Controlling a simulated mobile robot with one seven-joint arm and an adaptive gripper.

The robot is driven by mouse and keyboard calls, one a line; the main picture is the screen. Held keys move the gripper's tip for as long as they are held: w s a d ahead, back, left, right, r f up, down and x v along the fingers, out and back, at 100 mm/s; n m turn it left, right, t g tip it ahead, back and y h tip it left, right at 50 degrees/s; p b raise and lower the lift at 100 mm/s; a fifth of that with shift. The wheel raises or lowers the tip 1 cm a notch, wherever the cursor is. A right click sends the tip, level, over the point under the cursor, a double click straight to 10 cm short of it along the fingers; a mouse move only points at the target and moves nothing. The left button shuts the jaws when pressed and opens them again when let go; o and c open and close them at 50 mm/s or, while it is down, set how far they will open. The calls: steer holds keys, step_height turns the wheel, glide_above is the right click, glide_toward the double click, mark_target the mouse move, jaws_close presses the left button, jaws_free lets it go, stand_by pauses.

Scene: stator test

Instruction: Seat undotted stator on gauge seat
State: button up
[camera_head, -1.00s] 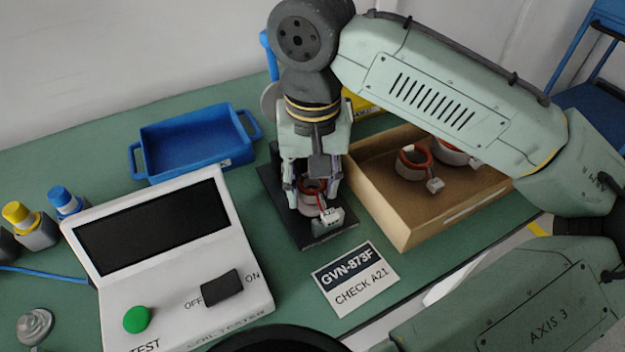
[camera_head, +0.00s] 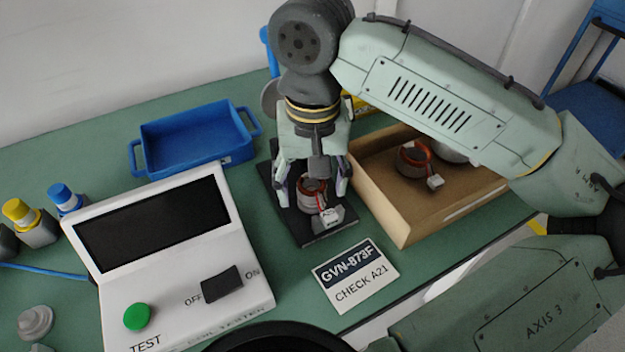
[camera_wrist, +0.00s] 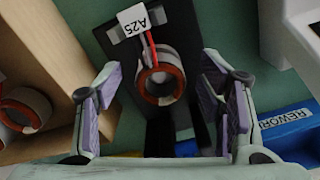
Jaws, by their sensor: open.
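A stator (camera_head: 311,194) with a red-brown coil ring stands on the black gauge plate (camera_head: 290,226). Its red leads run to a white connector lying on the plate's front. In the wrist view the stator (camera_wrist: 161,84) shows its open bore, and its connector tag (camera_wrist: 141,19) reads A25. I see no dot on it. My gripper (camera_head: 312,188) is open, pointing down, with one finger on each side of the stator. In the wrist view my gripper (camera_wrist: 160,85) shows clear gaps on both sides. The seat under the stator is hidden.
A cardboard box (camera_head: 383,212) on the right holds two more stators, one (camera_head: 411,163) plainly visible and one partly behind my arm. A card (camera_head: 355,277) reads "GVN-873F CHECK A21". A blue bin (camera_head: 190,145) stands behind left; the coil tester (camera_head: 170,270) stands front left.

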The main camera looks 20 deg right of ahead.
step_height(320, 180, up, 12)
stand_by(0.6)
stand_by(0.5)
